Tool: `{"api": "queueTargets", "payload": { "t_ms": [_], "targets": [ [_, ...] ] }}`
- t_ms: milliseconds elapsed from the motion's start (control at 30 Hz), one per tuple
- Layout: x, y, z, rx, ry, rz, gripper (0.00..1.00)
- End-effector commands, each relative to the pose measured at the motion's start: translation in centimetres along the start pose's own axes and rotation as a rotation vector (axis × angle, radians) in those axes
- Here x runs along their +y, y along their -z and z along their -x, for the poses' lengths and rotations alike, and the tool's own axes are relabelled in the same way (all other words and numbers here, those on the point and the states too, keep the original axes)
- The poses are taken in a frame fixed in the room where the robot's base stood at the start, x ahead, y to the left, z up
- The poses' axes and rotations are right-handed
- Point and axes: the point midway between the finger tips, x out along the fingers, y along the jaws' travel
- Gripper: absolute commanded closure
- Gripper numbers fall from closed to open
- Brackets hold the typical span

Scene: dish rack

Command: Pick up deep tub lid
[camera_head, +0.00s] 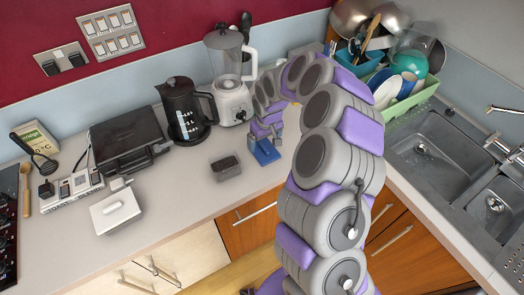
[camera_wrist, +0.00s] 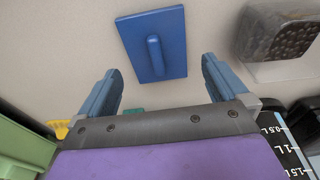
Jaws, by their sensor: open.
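A flat blue rectangular lid with a raised bar handle (camera_wrist: 154,54) lies on the light worktop in the wrist view. It also shows as a small blue patch in the head view (camera_head: 266,154), partly hidden by my arm. My gripper (camera_wrist: 160,78) is open and empty, its two fingers apart on either side of the lid's near part. The handle lies between the finger lines, slightly beyond the tips. I cannot tell the height gap. A white lid-like piece with a bar handle (camera_head: 115,212) lies at the left of the worktop.
A small dark-topped grey container (camera_head: 226,168) stands left of the blue lid. A blender (camera_head: 230,100), a black kettle (camera_head: 181,118) and a black grill (camera_head: 128,140) stand behind. A green dish rack (camera_head: 415,104) and sinks are at right. The front worktop between white piece and container is clear.

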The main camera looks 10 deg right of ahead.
Motion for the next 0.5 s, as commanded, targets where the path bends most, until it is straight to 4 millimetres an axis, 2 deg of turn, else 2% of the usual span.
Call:
{"api": "queueTargets", "payload": {
  "t_ms": [167,400,500],
  "targets": [
    [0.1,0.0,-1.2,0.0,0.002,0.002,0.0],
    [-0.3,0.2,-4.7,-0.005,0.0,0.002,0.0],
    [-0.4,0.3,-5.3,-0.003,0.0,0.002,0.0]
  ]
}}
